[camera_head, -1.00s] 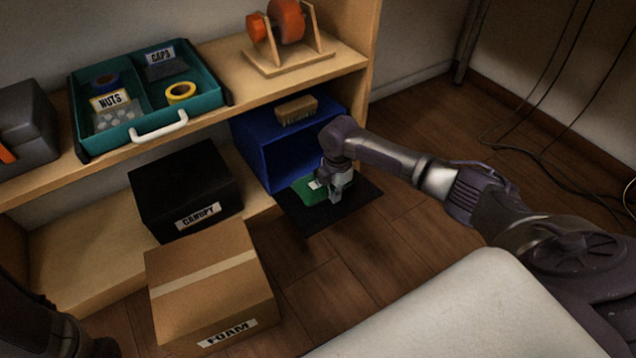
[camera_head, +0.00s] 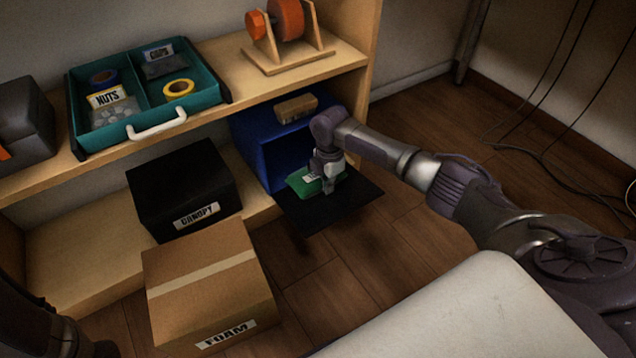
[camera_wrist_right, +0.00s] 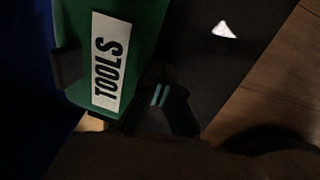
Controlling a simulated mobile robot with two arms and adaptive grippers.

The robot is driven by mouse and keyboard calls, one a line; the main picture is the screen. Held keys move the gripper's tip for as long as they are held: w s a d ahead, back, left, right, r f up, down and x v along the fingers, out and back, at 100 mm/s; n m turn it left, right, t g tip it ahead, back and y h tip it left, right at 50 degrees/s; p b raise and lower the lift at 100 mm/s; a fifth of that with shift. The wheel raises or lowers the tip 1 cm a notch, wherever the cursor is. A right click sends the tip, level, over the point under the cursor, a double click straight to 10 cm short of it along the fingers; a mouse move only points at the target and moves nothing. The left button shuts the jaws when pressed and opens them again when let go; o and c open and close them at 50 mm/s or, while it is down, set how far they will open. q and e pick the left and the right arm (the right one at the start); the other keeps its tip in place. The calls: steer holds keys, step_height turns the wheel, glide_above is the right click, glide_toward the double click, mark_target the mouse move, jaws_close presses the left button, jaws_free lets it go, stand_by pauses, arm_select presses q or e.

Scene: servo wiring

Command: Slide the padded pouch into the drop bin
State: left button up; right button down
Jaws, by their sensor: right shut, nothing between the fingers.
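The padded pouch is green with a white TOOLS label. In the head view the pouch (camera_head: 300,186) lies at the mouth of the blue drop bin (camera_head: 247,150), over its black lowered flap (camera_head: 345,205). My right gripper (camera_head: 328,184) is shut and empty, down at the pouch's right part and partly covering it. In the right wrist view the pouch (camera_wrist_right: 150,22) fills the upper left, with the dark fingers close beside it; whether they touch it is unclear. My left gripper is not in view; only part of my left arm shows at the lower left.
A tan block (camera_head: 296,108) sits on the bin. A black CANOPY box (camera_head: 180,180) stands on the lower shelf, left of the bin, with a cardboard FOAM box (camera_head: 205,290) in front. A teal tray (camera_head: 215,85) is on the upper shelf. The floor right of the flap is clear.

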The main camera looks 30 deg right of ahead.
steer(key=shift+w+a+b, duration=0.1)
steer(key=shift+w+b, duration=0.55)
steer(key=shift+w, duration=0.55)
steer(key=shift+w, duration=0.15)
steer(key=shift+w+a+b, duration=0.15)
steer(key=shift+w+b, duration=1.45)
